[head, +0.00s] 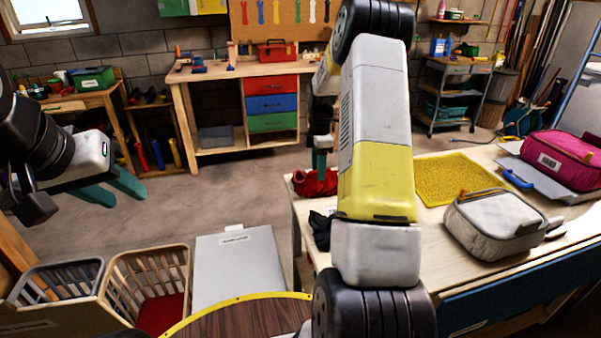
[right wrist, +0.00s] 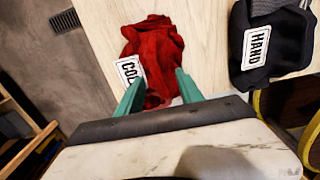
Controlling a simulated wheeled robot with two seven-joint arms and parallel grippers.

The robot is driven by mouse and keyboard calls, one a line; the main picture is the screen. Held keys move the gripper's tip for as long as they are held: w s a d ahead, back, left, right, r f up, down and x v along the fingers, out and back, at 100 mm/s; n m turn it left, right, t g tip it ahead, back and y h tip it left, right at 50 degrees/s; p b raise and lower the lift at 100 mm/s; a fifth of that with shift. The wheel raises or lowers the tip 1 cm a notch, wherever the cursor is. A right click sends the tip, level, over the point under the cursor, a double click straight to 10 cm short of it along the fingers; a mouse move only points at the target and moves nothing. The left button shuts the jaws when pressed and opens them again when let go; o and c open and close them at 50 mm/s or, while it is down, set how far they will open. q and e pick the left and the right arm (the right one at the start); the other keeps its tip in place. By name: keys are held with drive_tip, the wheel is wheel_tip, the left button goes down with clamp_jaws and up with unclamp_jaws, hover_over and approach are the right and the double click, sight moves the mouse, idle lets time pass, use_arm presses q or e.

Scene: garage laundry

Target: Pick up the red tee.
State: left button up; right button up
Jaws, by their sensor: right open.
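The red tee (head: 312,184) lies crumpled near the left corner of the wooden table, partly hidden by my right arm in the head view. In the right wrist view the red tee (right wrist: 155,50) carries a white label reading "COL", the rest hidden. My right gripper (right wrist: 160,78) is open, its teal fingers on either side of the tee's near end; I cannot tell whether they touch it. In the head view my right gripper (head: 319,160) appears just above the tee. My left gripper (head: 127,198) is open and empty at the left, away from the table.
A black garment (right wrist: 270,45) labelled "HAND" lies beside the tee. The table also holds a yellow mat (head: 455,178), a grey bag (head: 492,225) and a pink bag (head: 560,158). Baskets (head: 145,275) and a grey lidded bin (head: 238,265) stand left of the table.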

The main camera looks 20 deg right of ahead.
clamp_jaws()
idle(1.4)
